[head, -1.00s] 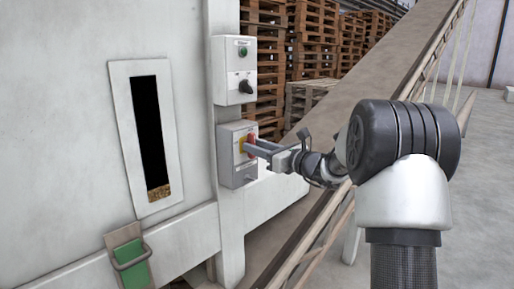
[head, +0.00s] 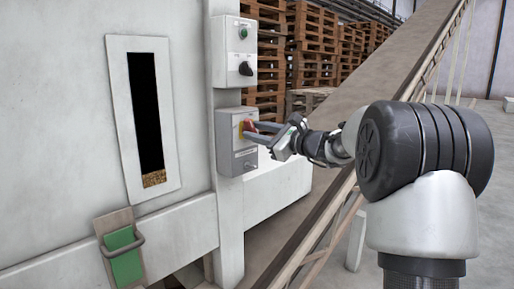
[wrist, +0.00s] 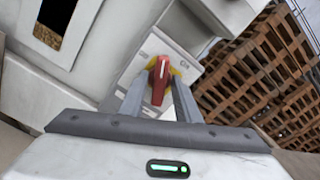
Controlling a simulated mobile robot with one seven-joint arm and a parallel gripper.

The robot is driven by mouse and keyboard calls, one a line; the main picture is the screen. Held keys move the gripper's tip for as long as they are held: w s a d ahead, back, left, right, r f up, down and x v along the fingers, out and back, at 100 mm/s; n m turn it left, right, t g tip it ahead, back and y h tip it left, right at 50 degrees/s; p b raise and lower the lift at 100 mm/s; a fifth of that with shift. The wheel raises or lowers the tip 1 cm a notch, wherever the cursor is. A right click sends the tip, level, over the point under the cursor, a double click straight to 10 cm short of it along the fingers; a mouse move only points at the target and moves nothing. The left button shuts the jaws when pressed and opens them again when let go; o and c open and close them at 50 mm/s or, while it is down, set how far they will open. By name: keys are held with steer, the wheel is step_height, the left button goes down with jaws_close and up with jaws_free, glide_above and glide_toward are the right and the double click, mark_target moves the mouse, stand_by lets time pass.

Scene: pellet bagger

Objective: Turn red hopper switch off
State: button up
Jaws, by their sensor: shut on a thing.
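The red hopper switch (head: 249,126) is a red handle on a yellow plate, set on the lower grey box on the machine's post. It also shows in the wrist view (wrist: 160,80), with a white line along the handle and ON lettering beside it. My gripper (head: 251,131) reaches it from the right, and its fingers (wrist: 158,101) lie on either side of the handle. The gripper is shut on the handle. In the wrist view the handle stands nearly in line with the fingers. In the head view the fingers partly cover the switch.
An upper box (head: 234,51) with a green button (head: 243,33) and a black knob (head: 246,69) sits above. A sloping conveyor (head: 360,90) runs behind my arm. A green flap (head: 122,257) is at lower left. Pallets (head: 312,45) stand behind.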

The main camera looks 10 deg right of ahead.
steer(key=shift+f+n+b, duration=0.2)
steer(key=shift+n+b, duration=5.8)
steer(key=shift+b, duration=0.8)
steer(key=o, duration=0.7)
steer(key=shift+s, duration=0.1)
steer(key=v, duration=1.7)
steer(key=shift+s+p, duration=0.15)
steer(key=shift+p, duration=0.2)
